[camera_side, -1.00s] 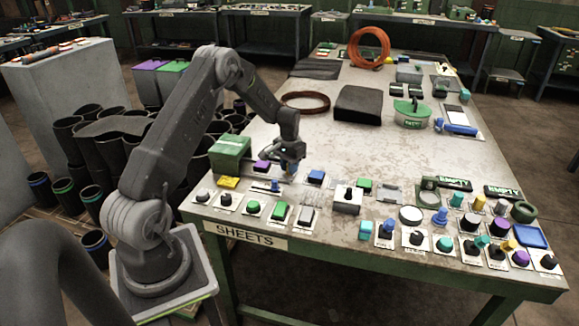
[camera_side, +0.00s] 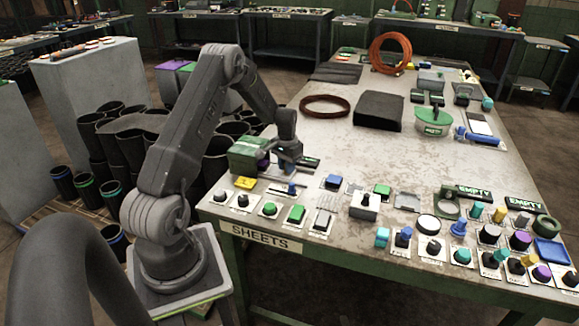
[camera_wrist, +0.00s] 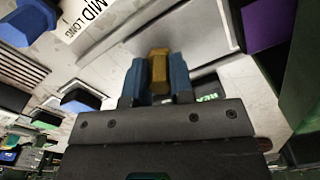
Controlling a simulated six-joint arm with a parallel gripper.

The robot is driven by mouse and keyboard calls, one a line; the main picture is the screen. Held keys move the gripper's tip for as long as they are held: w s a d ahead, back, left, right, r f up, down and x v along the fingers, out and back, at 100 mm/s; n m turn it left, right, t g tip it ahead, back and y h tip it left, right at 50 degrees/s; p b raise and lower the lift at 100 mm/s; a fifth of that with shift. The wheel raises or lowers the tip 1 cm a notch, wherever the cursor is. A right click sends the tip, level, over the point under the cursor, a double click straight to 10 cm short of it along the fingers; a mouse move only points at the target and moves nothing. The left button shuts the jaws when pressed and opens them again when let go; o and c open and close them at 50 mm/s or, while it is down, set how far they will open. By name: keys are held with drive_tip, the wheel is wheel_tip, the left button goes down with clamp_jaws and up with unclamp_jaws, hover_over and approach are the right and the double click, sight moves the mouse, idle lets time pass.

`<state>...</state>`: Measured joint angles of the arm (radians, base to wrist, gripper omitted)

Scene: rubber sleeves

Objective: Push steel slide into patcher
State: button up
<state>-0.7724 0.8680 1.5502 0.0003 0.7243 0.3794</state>
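My gripper (camera_side: 288,165) is low over the near left part of the table, just right of a green box (camera_side: 247,156). In the wrist view its two blue fingers (camera_wrist: 160,80) are closed around a small brass-coloured block (camera_wrist: 158,65). A flat grey metal plate (camera_wrist: 190,28), perhaps the steel slide, lies beyond the fingertips. I cannot tell if the block is joined to it. A dark green-lettered sign (camera_wrist: 206,88), partly hidden, sits right of the fingers. No part is clearly marked as the patcher; the green box may be it.
A purple block (camera_wrist: 262,25) is close on the right in the wrist view. A yellow block (camera_side: 245,183) and several labelled knobs and buttons line the front edge. A black slab (camera_side: 379,110) and an orange coil (camera_side: 390,54) lie farther back.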

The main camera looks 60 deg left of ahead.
drive_tip(key=o, duration=0.4)
drive_tip(key=shift+o, duration=0.2)
wheel_tip(320, 180, up, 14)
idle(0.4)
